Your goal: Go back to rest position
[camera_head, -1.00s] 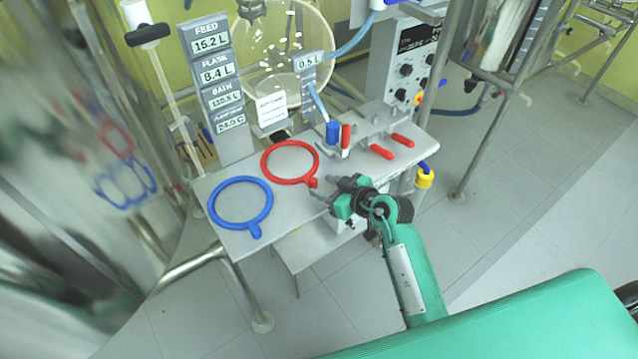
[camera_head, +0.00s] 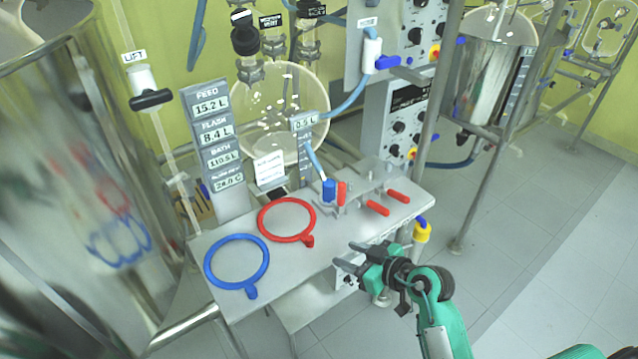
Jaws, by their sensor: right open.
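My right gripper (camera_head: 346,262) is at the front edge of the metal table (camera_head: 225,305), to the right of the rings. It is open, and nothing shows between its fingers. My left gripper is not in the picture. A red ring (camera_head: 287,238) with a short handle lies flat on the table. A blue ring (camera_head: 209,264) with a handle lies to its left, nearer the front edge. Both rings are apart from my gripper.
A display panel (camera_head: 213,130) stands behind the rings. A round glass flask (camera_head: 270,105) is behind the table. Red-handled valves (camera_head: 378,208) sit at its right. A steel vessel (camera_head: 70,200) stands left. The floor (camera_head: 530,270) at right is clear.

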